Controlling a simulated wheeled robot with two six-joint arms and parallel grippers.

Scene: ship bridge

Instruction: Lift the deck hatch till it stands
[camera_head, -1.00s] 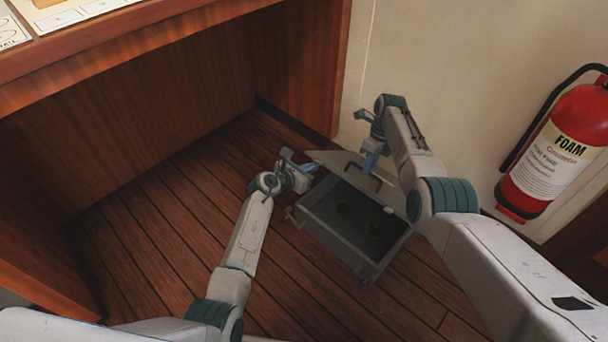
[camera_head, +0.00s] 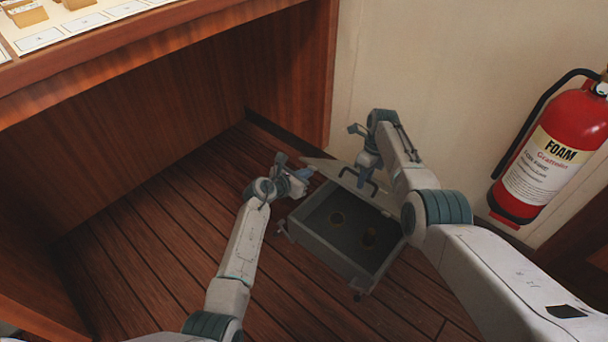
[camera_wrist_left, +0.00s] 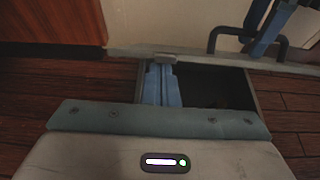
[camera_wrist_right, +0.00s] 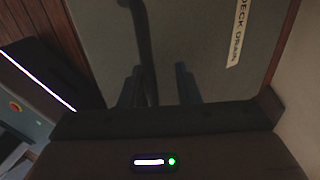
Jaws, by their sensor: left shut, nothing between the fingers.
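The deck hatch is a grey lid (camera_head: 320,167) raised at a steep tilt along the far side of a grey box frame (camera_head: 335,258), which is open and dark inside. The right wrist view shows the lid's face (camera_wrist_right: 200,35) with a "DECK DRAIN" label and a dark handle (camera_wrist_right: 143,40). My right gripper (camera_head: 367,168) is open at the handle (camera_head: 358,181), its fingers apart; the handle passes close to one finger. My left gripper (camera_head: 306,174) is shut and empty at the lid's left end. In the left wrist view its fingers (camera_wrist_left: 161,82) reach the lid's edge (camera_wrist_left: 205,56); contact is unclear.
A wooden desk (camera_head: 150,130) stands at the left. A cream wall (camera_head: 440,70) and a red foam extinguisher (camera_head: 550,155) are at the right. Bare plank floor (camera_head: 130,240) lies left of the box.

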